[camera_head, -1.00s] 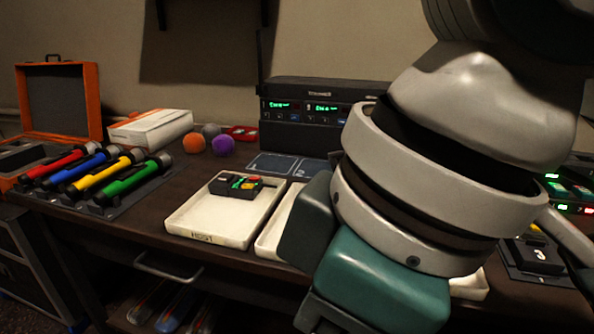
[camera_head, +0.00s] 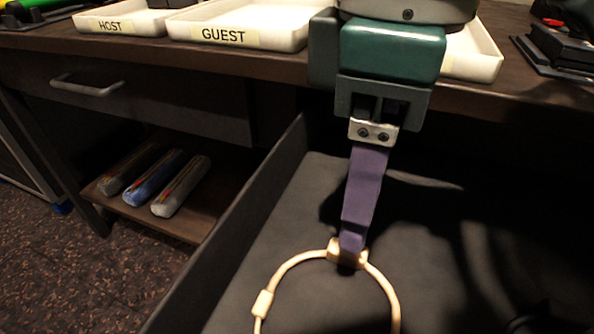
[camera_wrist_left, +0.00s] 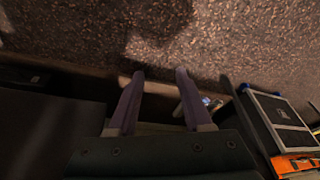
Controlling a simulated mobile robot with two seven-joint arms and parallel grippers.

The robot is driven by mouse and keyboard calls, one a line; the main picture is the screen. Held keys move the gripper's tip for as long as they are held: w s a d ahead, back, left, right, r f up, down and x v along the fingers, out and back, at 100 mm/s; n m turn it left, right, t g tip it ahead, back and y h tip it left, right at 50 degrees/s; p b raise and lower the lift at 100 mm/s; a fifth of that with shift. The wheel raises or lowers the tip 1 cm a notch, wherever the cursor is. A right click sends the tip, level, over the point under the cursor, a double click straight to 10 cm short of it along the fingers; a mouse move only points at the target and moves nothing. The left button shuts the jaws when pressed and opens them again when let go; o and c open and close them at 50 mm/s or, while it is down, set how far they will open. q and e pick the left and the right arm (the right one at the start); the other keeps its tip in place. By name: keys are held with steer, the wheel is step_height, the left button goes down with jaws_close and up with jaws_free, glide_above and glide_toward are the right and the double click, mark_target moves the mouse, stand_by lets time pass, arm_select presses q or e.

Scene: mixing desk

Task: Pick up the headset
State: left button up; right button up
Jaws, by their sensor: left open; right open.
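The headset (camera_head: 332,250) is a cream loop with a thicker block at its top and a small slider on its left side. It is in an open dark drawer (camera_head: 262,195), cut off by the bottom edge of the head view. My right gripper (camera_head: 350,258) points down, with its purple fingertips at the top block. The jaws are open, one finger hiding the other, and I cannot tell whether they touch the block. In the left wrist view my left gripper (camera_wrist_left: 160,74) is open and empty, its two purple fingers apart above the floor.
White trays marked HOST (camera_head: 120,20) and GUEST (camera_head: 240,25) stand on the desk above. Another white tray (camera_head: 474,55) is right of my right gripper. A lower shelf (camera_head: 150,222) holds several rolled items. A dark case (camera_wrist_left: 278,118) shows in the left wrist view.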

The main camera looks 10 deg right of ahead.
steer(key=f+b, duration=0.1)
steer(key=f, duration=0.1)
steer(key=f+b, duration=0.2)
steer(key=f, duration=0.1)
steer(key=shift+a+f, duration=0.3)
steer(key=shift+c, duration=0.2)
steer(key=c, duration=0.8)
jaws_close()
